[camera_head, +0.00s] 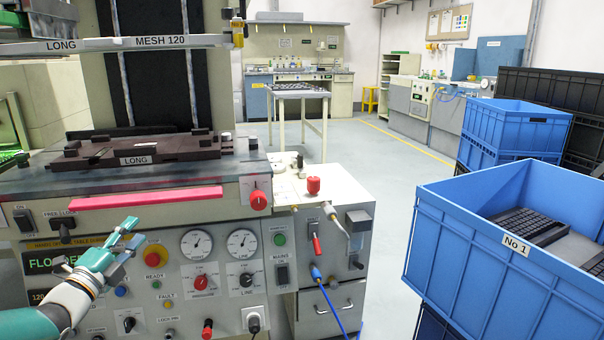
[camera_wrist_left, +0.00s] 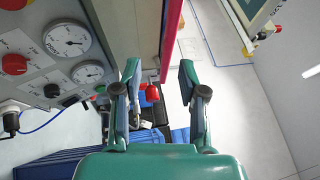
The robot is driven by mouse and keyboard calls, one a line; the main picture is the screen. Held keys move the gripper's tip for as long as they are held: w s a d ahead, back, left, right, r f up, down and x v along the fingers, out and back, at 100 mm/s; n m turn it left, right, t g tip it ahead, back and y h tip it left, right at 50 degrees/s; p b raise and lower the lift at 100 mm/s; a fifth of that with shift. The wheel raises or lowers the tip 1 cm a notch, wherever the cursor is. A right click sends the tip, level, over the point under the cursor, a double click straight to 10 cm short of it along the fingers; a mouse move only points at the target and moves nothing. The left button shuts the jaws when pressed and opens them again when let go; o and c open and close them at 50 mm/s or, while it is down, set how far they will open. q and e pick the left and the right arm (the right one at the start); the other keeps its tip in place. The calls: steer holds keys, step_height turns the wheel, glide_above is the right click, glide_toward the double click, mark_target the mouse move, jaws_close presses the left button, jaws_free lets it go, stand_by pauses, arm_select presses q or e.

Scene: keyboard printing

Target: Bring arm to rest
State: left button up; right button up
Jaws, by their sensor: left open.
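My left gripper (camera_head: 118,243) is at the lower left in the head view, in front of the printing machine's control panel (camera_head: 225,213). In the left wrist view my left gripper (camera_wrist_left: 158,80) has its two fingers spread apart with nothing held between them. The dial gauges (camera_wrist_left: 68,40) of the panel show to the left of the fingers there. My right gripper is not in view.
The machine's red bar (camera_head: 150,198) juts out just above my left gripper. A dark jig marked LONG (camera_head: 140,160) lies on the machine bed. A blue crate marked No 1 (camera_head: 470,262) holding keyboards stands at right.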

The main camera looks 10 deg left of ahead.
arm_select(q)
steer(key=w+d+f+n+g+h, duration=0.2)
steer(key=w+d+f+g, duration=0.15)
steer(key=d+f, duration=1.3)
steer(key=s+d+f+n+g+h, duration=0.1)
steer(key=s+d+f+n+g, duration=0.35)
steer(key=f, duration=0.65)
steer(key=s+d+f+n+g, duration=0.2)
steer(key=s+d+f, duration=0.45)
steer(key=f, duration=0.35)
steer(key=s+d+f+n+g, duration=0.2)
steer(key=s+f+n+g, duration=0.4)
steer(key=s, duration=0.6)
steer(key=s+d+f+n+g, duration=0.3)
steer(key=s+f+n, duration=0.3)
steer(key=s, duration=0.5)
step_height(320, 180, up, 35)
steer(key=n+p, duration=0.1)
steer(key=p, duration=3.2)
steer(key=shift+a+f+y, duration=0.15)
steer(key=shift+a+y, duration=0.1)
steer(key=shift+y, duration=0.15)
